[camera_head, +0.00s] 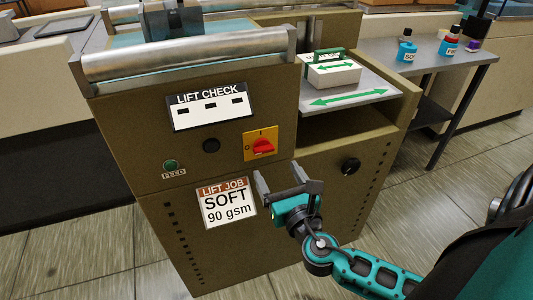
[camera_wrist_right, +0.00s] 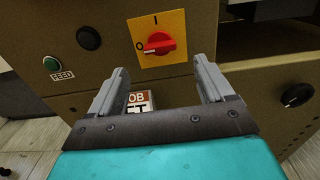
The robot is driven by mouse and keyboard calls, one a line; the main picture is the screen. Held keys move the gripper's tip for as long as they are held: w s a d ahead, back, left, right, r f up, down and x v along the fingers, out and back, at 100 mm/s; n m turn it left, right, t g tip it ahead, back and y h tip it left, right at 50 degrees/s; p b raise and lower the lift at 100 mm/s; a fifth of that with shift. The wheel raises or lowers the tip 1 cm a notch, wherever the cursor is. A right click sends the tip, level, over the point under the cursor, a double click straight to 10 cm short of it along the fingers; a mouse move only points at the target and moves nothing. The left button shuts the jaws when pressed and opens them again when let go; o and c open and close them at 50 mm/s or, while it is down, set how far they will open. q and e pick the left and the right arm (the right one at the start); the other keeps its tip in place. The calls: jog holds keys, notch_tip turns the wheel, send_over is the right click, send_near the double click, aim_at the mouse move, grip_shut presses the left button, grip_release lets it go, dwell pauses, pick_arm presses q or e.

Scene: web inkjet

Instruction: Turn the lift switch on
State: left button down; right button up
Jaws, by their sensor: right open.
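The lift switch is a red rotary knob (camera_head: 263,147) on a yellow plate (camera_head: 249,153) marked I and O, on the brown machine front below the LIFT CHECK panel (camera_head: 210,107). In the right wrist view the knob (camera_wrist_right: 158,45) has its pale-tipped end to the left, at the O mark; the I is above it. My right gripper (camera_head: 279,178) is open and empty, below the switch in the head view. In the right wrist view its fingers (camera_wrist_right: 161,68) point toward the switch, apart from the knob. My left gripper is not in view.
A black round knob (camera_head: 211,146) and a green FEED button (camera_head: 171,164) are left of the switch. A LIFT JOB sign (camera_head: 226,204) reads SOFT 90 gsm. Another black knob (camera_head: 350,166) is to the right. A metal shelf (camera_head: 382,90) juts out above it.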

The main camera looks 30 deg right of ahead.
aim_at(265, 152)
jog(key=x, duration=0.8)
jog(key=shift+s, duration=0.1)
jog(key=c, duration=1)
